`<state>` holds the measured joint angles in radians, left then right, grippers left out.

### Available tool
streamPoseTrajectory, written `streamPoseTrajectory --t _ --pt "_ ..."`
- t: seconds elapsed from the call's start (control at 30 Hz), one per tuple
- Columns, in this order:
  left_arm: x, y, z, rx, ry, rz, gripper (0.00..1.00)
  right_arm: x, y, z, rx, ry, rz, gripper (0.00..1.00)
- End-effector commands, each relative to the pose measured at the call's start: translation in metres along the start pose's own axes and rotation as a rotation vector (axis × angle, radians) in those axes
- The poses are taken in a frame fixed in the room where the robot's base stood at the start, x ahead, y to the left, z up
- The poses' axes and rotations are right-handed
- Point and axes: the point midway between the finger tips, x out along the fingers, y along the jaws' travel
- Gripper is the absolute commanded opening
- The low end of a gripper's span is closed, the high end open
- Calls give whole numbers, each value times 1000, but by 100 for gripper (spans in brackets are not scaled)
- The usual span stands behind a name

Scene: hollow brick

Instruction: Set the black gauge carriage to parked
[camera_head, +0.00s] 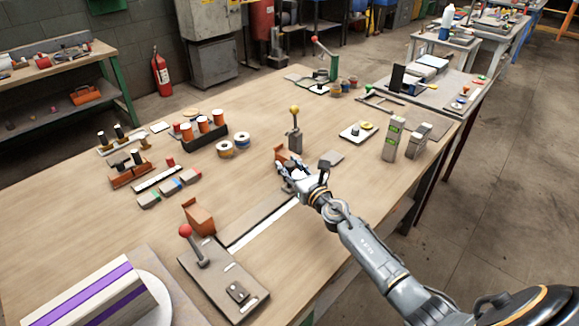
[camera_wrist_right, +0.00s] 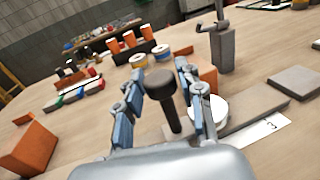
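The black knob (camera_wrist_right: 162,92) on a dark post stands upright between the fingers of my right gripper (camera_wrist_right: 168,112) in the right wrist view. It seems to be the handle of the gauge carriage. The fingers are apart on both sides of it, with a gap at the right. In the head view my right gripper (camera_head: 292,176) covers most of the carriage. The grey rail (camera_head: 254,222) with a white scale strip (camera_head: 264,226) runs between an orange end block (camera_head: 199,216) and another orange block (camera_wrist_right: 186,75) at the far end. My left gripper is not in view.
A red-knobbed lever (camera_head: 188,240) stands on a grey plate at the near left. A yellow-knobbed lever (camera_head: 294,122) stands just beyond my right gripper. A white disc (camera_wrist_right: 212,112) lies behind the right finger.

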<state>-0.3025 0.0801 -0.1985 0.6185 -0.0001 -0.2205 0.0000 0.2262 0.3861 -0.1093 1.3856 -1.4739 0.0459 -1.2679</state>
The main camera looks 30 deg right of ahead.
Motion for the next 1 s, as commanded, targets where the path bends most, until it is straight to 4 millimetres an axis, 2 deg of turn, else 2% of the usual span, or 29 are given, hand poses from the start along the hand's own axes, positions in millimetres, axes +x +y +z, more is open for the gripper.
streamPoseTrajectory --t 0.03,0.13,0.37,0.57,0.77,1.0 --pt "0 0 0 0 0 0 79 0 0 0 0 0 0 21" --pt "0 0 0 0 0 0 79 0 0 0 0 0 0 1" --pt "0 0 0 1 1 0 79 0 1 0 0 0 0 0" --pt "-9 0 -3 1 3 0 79 -5 18 2 1 1 3 0" --pt "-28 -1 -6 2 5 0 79 -18 65 3 10 3 3 0" --pt "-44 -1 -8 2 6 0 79 -37 136 2 6 2 3 0"
